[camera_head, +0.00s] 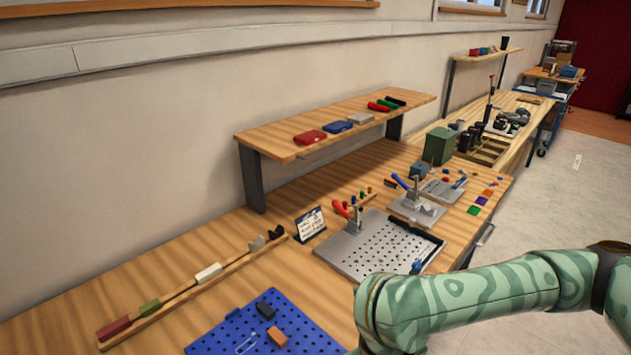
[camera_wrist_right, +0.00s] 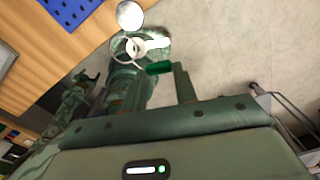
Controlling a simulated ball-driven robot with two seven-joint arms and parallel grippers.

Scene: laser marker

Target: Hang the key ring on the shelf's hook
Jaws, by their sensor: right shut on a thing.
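In the right wrist view, a pale ring (camera_wrist_right: 115,57) with a green tag (camera_wrist_right: 158,68) shows at the tip of my right gripper (camera_wrist_right: 172,69). The gripper is shut on the key ring at its green tag, and the ring hangs clear of any surface. A pale round disc (camera_wrist_right: 130,15) shows beyond it; I cannot tell whether it belongs to the ring. In the head view, my right arm comes in at the lower right and its gripper is out of frame. The wooden shelf (camera_head: 285,141) stands on dark legs over the bench.
Red, blue and grey cases and several coloured handles lie on the shelf. Below are a grey perforated plate (camera_head: 352,262), clamps, a green box (camera_head: 439,146), a small sign (camera_head: 310,223), a wooden rail and a blue pegboard (camera_head: 225,340). Floor on the right is open.

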